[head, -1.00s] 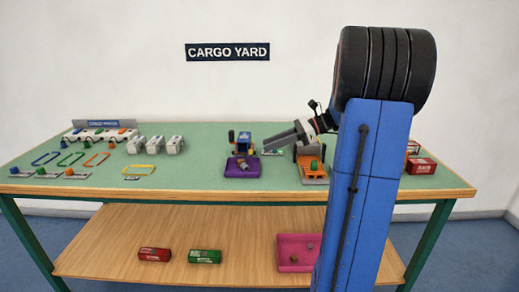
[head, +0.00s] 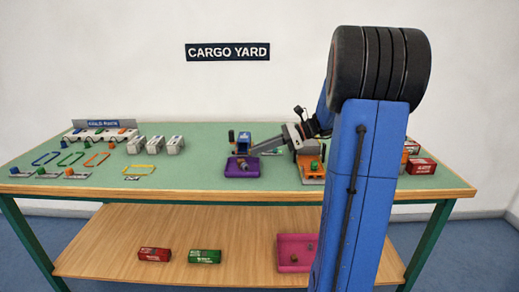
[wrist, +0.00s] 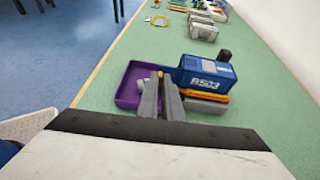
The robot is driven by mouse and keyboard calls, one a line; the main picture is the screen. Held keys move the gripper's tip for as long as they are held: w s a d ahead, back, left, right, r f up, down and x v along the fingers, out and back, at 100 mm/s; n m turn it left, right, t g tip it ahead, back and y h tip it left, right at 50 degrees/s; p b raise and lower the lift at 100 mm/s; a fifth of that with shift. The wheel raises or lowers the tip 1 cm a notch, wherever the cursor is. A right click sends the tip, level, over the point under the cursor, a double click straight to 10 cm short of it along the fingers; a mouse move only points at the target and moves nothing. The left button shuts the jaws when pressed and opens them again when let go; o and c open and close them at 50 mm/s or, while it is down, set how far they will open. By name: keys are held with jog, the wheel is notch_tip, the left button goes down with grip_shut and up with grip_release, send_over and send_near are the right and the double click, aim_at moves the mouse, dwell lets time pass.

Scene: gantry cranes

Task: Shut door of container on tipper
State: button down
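The blue container (wrist: 207,72), marked B503, lies on the tipper (wrist: 205,104), whose yellow and grey parts show below it in the wrist view. In the head view the container (head: 244,139) stands behind the purple tray. A thin blue panel (wrist: 172,70), apparently its door, sticks out at its left end; my fingers partly hide it and its angle is unclear. My gripper (wrist: 161,76) has its fingers close together, with tips beside this panel; contact cannot be told. A small yellow spot shows at the tips. In the head view my gripper (head: 251,153) reaches in from the right.
A purple tray (wrist: 127,98) with a grey piece in it lies left of the container. An orange vehicle (head: 311,161) stands to the right, near my arm. White blocks (head: 155,145) and coloured outlines are farther left. The green table is clear between them.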

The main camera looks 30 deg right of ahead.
jog(key=shift+a, duration=0.1)
jog(key=m+t+h, duration=0.1)
jog(key=a+m+t+h, duration=0.1)
jog(key=m+t, duration=0.1)
jog(key=shift+s+a+m+h, duration=0.25)
jog(key=shift+a+m+h, duration=0.05)
jog(key=shift+h, duration=0.1)
jog(key=a+m+t+h, duration=0.1)
jog(key=m+t+h, duration=0.1)
jog(key=m+h, duration=0.1)
jog(key=shift+w+a+m+t, duration=0.15)
jog(key=shift+a+m+t, duration=0.15)
jog(key=shift+a, duration=0.05)
jog(key=m+h, duration=0.1)
jog(key=h, duration=0.1)
jog(key=a+m+h, duration=0.1)
jog(key=shift+w+m+t, duration=0.25)
jog(key=shift+m+t, duration=0.05)
jog(key=shift+t, duration=0.1)
jog(key=shift+w+a+m+h, duration=0.1)
jog(key=shift+a+m+h, duration=0.05)
jog(key=shift+m+h, duration=0.3)
jog(key=shift+w+a+m+h, duration=0.1)
jog(key=shift+m+h, duration=0.15)
jog(key=shift+h, duration=0.3)
jog(key=shift+w+a+m+h, duration=0.2)
jog(key=shift+m+h, duration=0.6)
jog(key=shift+h, duration=0.2)
jog(key=c, duration=1.9)
grip_release()
